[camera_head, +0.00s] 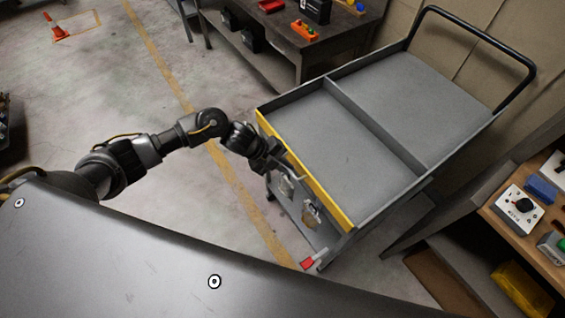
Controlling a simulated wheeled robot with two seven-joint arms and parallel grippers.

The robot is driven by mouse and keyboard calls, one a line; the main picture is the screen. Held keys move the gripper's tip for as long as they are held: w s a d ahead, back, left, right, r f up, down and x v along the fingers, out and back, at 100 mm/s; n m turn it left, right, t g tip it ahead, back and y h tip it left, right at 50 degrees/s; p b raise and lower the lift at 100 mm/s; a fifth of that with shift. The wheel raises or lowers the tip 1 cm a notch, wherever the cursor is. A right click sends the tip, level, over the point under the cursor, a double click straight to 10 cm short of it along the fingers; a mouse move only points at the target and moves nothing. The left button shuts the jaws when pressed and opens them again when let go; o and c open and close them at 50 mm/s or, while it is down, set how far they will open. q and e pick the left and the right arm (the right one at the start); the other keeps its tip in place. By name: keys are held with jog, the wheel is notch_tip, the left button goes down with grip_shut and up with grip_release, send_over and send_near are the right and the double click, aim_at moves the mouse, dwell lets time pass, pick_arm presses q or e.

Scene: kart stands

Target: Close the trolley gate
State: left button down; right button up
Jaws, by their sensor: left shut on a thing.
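The grey trolley (384,136) stands right of centre in the head view, with a black push handle (483,37) at its far end. Its gate, with a yellow top edge (318,187), runs along the near left end of the tray. The gate looks roughly upright and in line with that end; I cannot tell whether it is fully shut. My left gripper (284,166) is at the outer side of the gate, near its middle, and is shut on the gate. The fingertips are small and partly hidden. My right gripper is not in view.
A red-tipped part (307,263) sits low at the trolley's near corner. A workbench (345,32) stands behind, and a wooden shelf with boxes (498,224) is close on the right.

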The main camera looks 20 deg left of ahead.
pick_arm(q)
jog(key=shift+r, duration=0.1)
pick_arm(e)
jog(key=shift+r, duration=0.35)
pick_arm(q)
jog(key=shift+d, duration=0.1)
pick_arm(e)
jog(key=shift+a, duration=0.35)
pick_arm(q)
jog(key=c, duration=1.8)
grip_release()
jog(key=shift+w, duration=0.1)
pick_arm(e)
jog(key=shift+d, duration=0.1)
